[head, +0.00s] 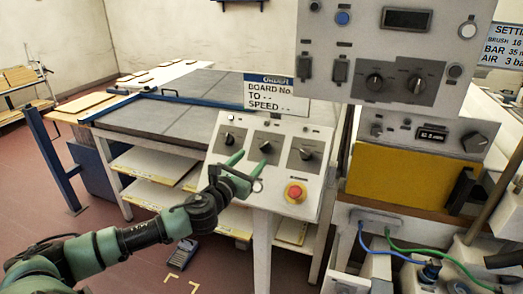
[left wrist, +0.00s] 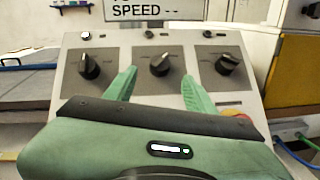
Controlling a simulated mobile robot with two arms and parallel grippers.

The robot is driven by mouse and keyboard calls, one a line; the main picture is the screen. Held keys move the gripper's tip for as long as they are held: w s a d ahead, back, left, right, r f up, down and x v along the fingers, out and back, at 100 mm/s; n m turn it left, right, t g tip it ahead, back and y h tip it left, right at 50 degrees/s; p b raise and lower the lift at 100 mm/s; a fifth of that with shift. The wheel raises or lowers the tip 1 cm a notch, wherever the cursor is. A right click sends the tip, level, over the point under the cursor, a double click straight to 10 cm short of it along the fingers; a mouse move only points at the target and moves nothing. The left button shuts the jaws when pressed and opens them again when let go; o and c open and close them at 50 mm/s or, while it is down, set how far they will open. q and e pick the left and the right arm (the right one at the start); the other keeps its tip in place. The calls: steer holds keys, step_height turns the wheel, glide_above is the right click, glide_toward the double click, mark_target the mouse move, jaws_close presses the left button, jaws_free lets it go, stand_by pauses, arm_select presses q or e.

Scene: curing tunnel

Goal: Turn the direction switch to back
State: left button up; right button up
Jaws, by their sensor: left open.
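A sloped white control panel (head: 277,135) carries three black rotary knobs on grey plates: a left knob (head: 229,139), a middle knob (head: 266,147) and a right knob (head: 305,153). Their labels are too small to read, so I cannot tell which is the direction switch. My left gripper (head: 247,163) is open, with green fingers pointing at the panel. In the left wrist view, the middle knob (left wrist: 160,65) shows between and beyond the fingertips, its pointer tilted to the upper right. I cannot tell whether the fingers touch it. My right gripper is not in view.
A red emergency button (head: 295,192) sits low on the panel, right of my left gripper. A larger control box (head: 385,60) hangs at the upper right. A conveyor table (head: 165,115) lies behind left.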

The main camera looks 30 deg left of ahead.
mark_target(263, 147)
arm_select(q)
steer(key=w, duration=0.2)
steer(key=w+p, duration=0.1)
steer(key=w, duration=0.1)
steer(key=w+a, duration=0.1)
steer(key=w, duration=0.1)
steer(key=shift+w+r+p, duration=0.1)
steer(key=shift+w+p, duration=0.2)
steer(key=shift+w, duration=0.5)
jaws_close()
